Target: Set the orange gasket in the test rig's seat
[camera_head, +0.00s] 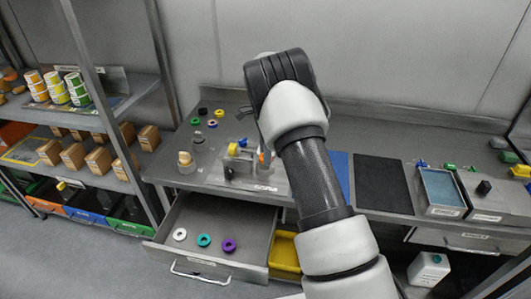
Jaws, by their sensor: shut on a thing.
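The test rig (245,172) stands on the bench left of my arm, a grey block with blue and yellow parts on top. My gripper (264,148) points down at the rig's right side, mostly hidden behind my own wrist and forearm. A small piece of the orange gasket (262,157) shows at the edge of my arm, in the shut jaws. The rig's seat is hidden, so I cannot tell whether the gasket touches it.
An open drawer (175,262) below holds white (180,234), teal (204,240) and purple (229,245) rings. Several small coloured rings lie at the bench's back left. A shelf (140,92) with cans and boxes stands left. A black mat (383,184) and blue-topped tray (440,190) lie right.

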